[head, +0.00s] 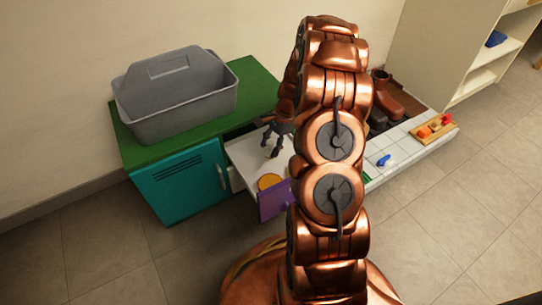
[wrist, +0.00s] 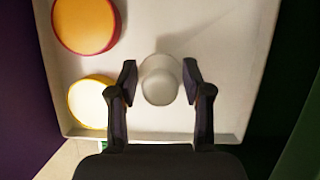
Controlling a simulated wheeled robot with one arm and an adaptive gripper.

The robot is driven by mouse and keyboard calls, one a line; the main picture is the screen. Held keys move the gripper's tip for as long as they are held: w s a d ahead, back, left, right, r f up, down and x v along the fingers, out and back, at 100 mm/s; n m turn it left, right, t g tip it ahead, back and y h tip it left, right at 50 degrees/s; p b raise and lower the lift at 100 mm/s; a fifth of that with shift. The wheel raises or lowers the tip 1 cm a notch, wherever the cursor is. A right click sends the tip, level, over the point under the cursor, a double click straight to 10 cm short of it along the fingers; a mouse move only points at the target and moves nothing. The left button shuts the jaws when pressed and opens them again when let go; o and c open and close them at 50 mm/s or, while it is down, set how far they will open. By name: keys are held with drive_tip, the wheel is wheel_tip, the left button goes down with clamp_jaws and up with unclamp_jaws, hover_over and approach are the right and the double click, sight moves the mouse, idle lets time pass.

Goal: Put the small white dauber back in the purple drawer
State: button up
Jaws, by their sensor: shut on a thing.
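The small white dauber (wrist: 160,88) is a pale round piece between the fingertips of my gripper (wrist: 159,72) in the wrist view. My gripper is shut on it. In the head view my gripper (head: 272,142) points down inside the outline of the open drawer (head: 248,150), which has a purple front (head: 275,201). The drawer has a white inside, and it fills most of the wrist view (wrist: 225,40). I cannot tell whether the dauber touches the drawer floor. In the head view I cannot make it out against the white.
A red-sided round tin with an orange top (wrist: 85,24) and a yellow-rimmed tin (wrist: 92,102) lie in the drawer, left of the gripper in the wrist view. A grey caddy (head: 180,95) stands on the green cabinet top. A white tiled bench (head: 405,148) is at right.

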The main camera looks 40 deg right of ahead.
wheel_tip(320, 180, down, 4)
drive_tip(key=shift+r+b, duration=0.2)
drive_tip(key=shift+b, duration=0.55)
drive_tip(key=shift+r, duration=0.1)
drive_tip(key=o, duration=1)
drive_tip(key=shift+f, duration=0.2)
drive_tip(key=shift+r, duration=0.1)
